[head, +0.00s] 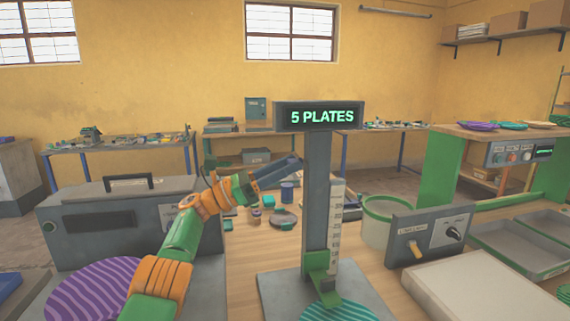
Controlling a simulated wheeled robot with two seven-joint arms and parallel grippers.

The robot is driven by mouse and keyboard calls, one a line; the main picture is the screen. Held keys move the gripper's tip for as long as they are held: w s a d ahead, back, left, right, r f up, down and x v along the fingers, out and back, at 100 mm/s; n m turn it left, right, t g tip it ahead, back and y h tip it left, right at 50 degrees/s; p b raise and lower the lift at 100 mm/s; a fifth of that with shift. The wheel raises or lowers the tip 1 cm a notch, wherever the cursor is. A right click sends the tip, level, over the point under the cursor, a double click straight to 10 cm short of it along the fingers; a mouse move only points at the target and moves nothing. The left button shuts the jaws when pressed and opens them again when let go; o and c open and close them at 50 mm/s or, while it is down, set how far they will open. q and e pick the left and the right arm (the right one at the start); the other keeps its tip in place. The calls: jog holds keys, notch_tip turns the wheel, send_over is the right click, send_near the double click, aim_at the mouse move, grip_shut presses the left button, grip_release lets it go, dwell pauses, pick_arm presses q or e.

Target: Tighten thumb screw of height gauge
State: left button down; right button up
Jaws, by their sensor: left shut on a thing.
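The height gauge (316,200) stands upright on a grey base (275,290), with a white scale (336,225) on its post and a sign reading "5 PLATES" (320,116) on top. Its green slider (321,272) is low on the post, just over a teal striped plate (340,311). I cannot make out the thumb screw. My left gripper (292,167) reaches in from the left, its tip at the post's left edge in the picture, well above the slider. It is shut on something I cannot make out. My right gripper is not in view.
A grey box with a handle (120,215) and a purple striped plate (92,290) are at left. A pale green bin (385,222), a switch panel (430,236) and grey trays (515,248) are at right.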

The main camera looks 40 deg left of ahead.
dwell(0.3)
pick_arm(q)
jog(key=shift+c, duration=1.8)
grip_release()
jog(key=shift+d, duration=0.1)
jog(key=b+v, duration=0.4)
jog(key=v, duration=0.3)
